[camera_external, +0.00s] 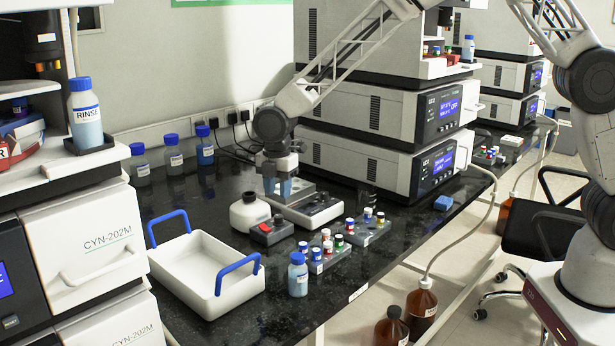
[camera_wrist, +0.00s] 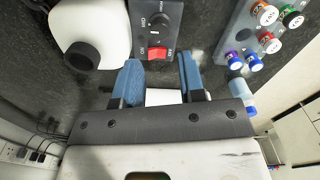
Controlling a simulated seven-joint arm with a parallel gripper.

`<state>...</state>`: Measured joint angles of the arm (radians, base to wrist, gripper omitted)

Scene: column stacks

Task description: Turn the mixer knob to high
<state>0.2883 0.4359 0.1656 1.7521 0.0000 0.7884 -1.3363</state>
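The mixer's dark control panel (camera_wrist: 158,30) shows in the wrist view, top centre, with a red switch (camera_wrist: 157,53) on it and small lettering above. The black knob (camera_wrist: 159,19) sits near the lettering. Its exact setting is too small to read. In the external view the dark control box (camera_external: 271,231) lies on the black bench, with a grey-and-white unit (camera_external: 318,209) behind it. My gripper (camera_external: 277,192) points down above this area, with blue fingers. In the wrist view my gripper (camera_wrist: 158,68) is open and empty, its fingers apart below the panel's switch end.
A white bottle (camera_external: 248,212) stands close left of the control box. A rack of small vials (camera_external: 326,258) is to its right, and a blue-capped bottle (camera_external: 298,275) stands in front. A white tray with blue handles (camera_external: 204,272) is further left. Stacked instruments (camera_external: 385,150) stand behind right.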

